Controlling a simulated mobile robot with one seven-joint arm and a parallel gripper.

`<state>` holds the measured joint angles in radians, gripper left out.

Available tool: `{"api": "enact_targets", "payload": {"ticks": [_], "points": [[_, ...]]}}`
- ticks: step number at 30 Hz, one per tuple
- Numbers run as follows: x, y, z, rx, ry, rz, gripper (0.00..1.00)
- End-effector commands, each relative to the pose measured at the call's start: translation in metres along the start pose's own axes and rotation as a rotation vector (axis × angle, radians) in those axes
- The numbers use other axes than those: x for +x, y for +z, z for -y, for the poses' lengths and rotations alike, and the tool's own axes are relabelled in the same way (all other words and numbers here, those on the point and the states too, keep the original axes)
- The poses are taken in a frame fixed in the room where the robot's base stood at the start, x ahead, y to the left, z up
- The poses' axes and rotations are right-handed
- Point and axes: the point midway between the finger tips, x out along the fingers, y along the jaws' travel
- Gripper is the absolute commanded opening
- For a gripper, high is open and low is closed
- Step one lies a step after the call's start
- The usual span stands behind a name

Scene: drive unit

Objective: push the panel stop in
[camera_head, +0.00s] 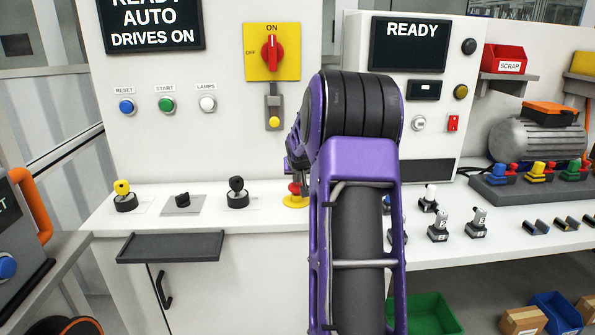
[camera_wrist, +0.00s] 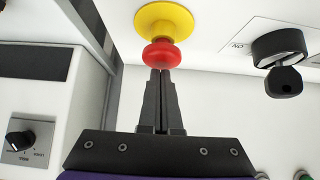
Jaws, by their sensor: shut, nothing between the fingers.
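The panel stop is a red mushroom button (camera_head: 294,188) on a round yellow base (camera_head: 295,201), on the white console top beside my purple arm. In the wrist view the red button (camera_wrist: 161,54) and yellow base (camera_wrist: 163,20) are at the top centre. My gripper (camera_wrist: 161,74) is shut and empty, its two dark fingers side by side. The fingertips meet the near edge of the red button in the picture; I cannot tell whether they touch it. In the head view my arm hides most of the gripper.
A black key switch (camera_wrist: 280,60) shows at right in the wrist view. A yellow-plated red switch (camera_head: 271,53) is on the upright panel.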

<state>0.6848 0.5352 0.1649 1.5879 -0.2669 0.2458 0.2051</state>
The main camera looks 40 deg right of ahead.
Motion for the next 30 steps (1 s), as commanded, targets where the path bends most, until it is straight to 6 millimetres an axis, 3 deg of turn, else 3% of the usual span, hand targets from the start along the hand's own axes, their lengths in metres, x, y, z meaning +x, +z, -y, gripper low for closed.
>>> {"api": "enact_targets", "payload": {"ticks": [11,19,30], "points": [[0.002,0.002,0.0,0.0,0.0,0.0,0.0],[0.021,0.022,0.0,0.0,0.0,0.002,0.0],[0.022,0.026,0.0,0.0,0.001,0.016,0.0]]}}
